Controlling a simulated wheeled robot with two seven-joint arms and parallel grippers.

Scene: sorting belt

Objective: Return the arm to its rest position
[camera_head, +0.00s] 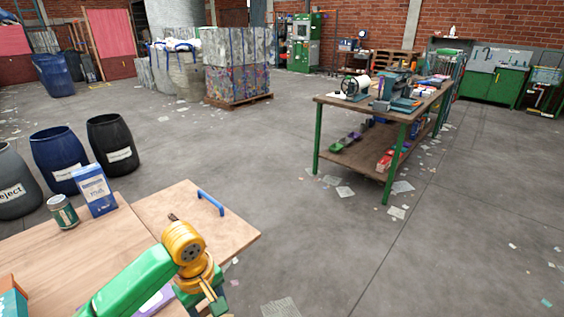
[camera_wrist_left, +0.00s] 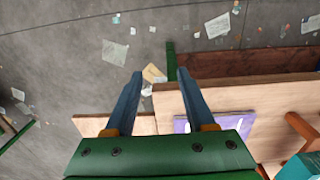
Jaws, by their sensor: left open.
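My left arm (camera_head: 135,280), green with yellow joints, comes in from the lower left in the head view. It reaches over the wooden table (camera_head: 110,240) near its right part. Its gripper is mostly hidden or cut off at the lower edge there. In the left wrist view my left gripper (camera_wrist_left: 160,78) has two blue-grey fingers spread well apart, with nothing between them. The fingers point over the table edge, with the floor beyond. My right arm and gripper are not in view.
A blue-white box (camera_head: 95,190) and a green jar (camera_head: 63,212) stand on the table, with a blue handle (camera_head: 211,202) near its far edge. A purple item (camera_wrist_left: 212,123) lies below the gripper. Barrels (camera_head: 55,160) stand beyond; a workbench (camera_head: 385,105) stands farther right.

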